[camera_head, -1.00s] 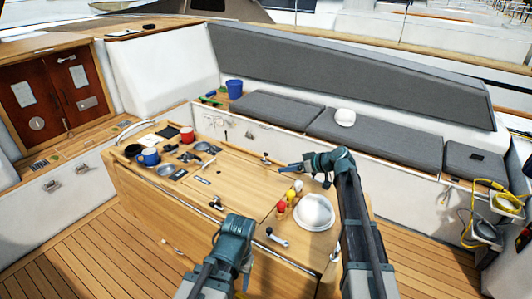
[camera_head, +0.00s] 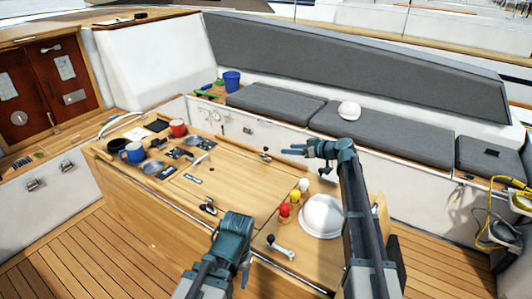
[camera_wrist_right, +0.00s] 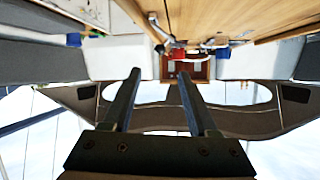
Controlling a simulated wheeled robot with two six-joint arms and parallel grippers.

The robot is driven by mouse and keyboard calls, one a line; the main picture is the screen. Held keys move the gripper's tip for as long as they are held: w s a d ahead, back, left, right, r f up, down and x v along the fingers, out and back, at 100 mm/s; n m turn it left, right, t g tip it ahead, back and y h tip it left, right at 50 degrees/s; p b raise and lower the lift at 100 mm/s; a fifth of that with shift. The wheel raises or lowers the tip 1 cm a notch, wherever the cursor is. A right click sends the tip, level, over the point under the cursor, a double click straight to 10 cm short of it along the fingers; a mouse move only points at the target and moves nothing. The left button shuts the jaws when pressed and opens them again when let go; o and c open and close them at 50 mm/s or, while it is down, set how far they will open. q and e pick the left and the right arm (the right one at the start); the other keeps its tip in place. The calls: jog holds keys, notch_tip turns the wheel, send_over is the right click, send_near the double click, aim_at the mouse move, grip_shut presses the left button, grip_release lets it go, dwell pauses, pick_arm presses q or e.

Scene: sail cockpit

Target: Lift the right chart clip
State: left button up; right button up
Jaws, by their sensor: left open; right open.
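I cannot tell for sure which fitting is the right chart clip. A small metal fitting (camera_head: 265,156) stands at the far edge of the wooden table (camera_head: 235,170), and a second dark metal fitting (camera_head: 208,206) sits at its near side. My right gripper (camera_head: 290,150) is open and empty above the table, fingers pointing left, near the far fitting in the picture. In the right wrist view its two fingers (camera_wrist_right: 155,80) stand apart with nothing between them. My left gripper (camera_head: 238,250) is at the table's near side, and its fingers are mostly hidden.
A white dome (camera_head: 321,215), red ball (camera_head: 284,209), yellow ball (camera_head: 295,196) and metal handle (camera_head: 281,246) are on the table's right part. A blue mug (camera_head: 133,152), red mug (camera_head: 178,128) and dark dishes crowd its left end. A cushioned bench (camera_head: 275,105) lies behind.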

aim_at(266, 149)
jog(key=b+x, duration=0.4)
jog(key=x, duration=0.8)
jog(key=shift+w+f+b, duration=0.15)
jog(key=shift+f+b, duration=0.1)
jog(key=shift+b, duration=0.15)
jog(key=shift+x, duration=0.8)
jog(key=shift+r, duration=0.1)
grip_shut()
